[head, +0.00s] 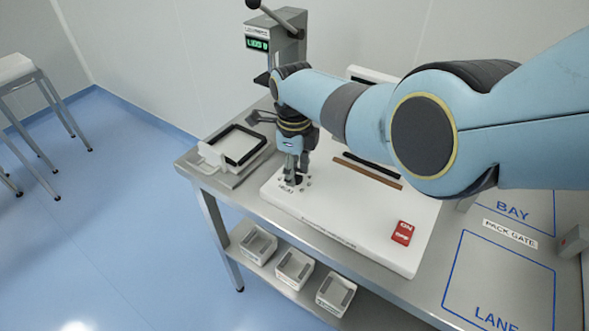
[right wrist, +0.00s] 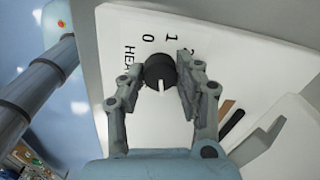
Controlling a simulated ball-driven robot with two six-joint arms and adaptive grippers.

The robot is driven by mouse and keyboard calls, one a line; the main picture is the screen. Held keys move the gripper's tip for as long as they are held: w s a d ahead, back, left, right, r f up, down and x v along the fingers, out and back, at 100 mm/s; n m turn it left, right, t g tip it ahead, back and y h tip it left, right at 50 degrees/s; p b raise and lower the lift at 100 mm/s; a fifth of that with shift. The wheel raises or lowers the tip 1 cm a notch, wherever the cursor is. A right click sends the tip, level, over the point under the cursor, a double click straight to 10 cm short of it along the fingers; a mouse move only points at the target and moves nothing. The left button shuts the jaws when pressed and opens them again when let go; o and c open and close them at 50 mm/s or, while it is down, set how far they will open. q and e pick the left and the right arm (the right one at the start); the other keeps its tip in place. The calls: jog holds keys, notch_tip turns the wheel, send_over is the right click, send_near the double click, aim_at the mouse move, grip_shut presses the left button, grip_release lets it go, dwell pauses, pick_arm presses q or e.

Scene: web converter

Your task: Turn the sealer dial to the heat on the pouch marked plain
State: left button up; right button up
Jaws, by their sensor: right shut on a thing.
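The sealer (head: 335,214) is a white flat-topped machine on the bench in the head view, with dark and brown strips across its top. Its black dial (right wrist: 160,72) shows in the right wrist view, with a white pointer mark and the printed marks 0, 1 and HEAT beside it. My right gripper (right wrist: 161,76) has its two fingers on either side of the dial, shut on it. In the head view the right gripper (head: 294,180) points down at the sealer's left corner and covers most of the dial. I cannot make out a pouch marked plain. My left gripper is not in view.
A red ON/OFF switch (head: 402,233) is at the sealer's right front. A black-rimmed tray (head: 232,147) lies left of the sealer. A press with a green display (head: 258,44) stands behind. Several small bins (head: 295,268) sit on the lower shelf. Blue-outlined areas are at the right.

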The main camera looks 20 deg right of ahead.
jog(key=shift+m, duration=0.5)
jog(key=o, duration=1.1)
jog(key=shift+o, duration=0.2)
notch_tip(320, 180, up, 12)
jog(key=shift+s+f, duration=0.1)
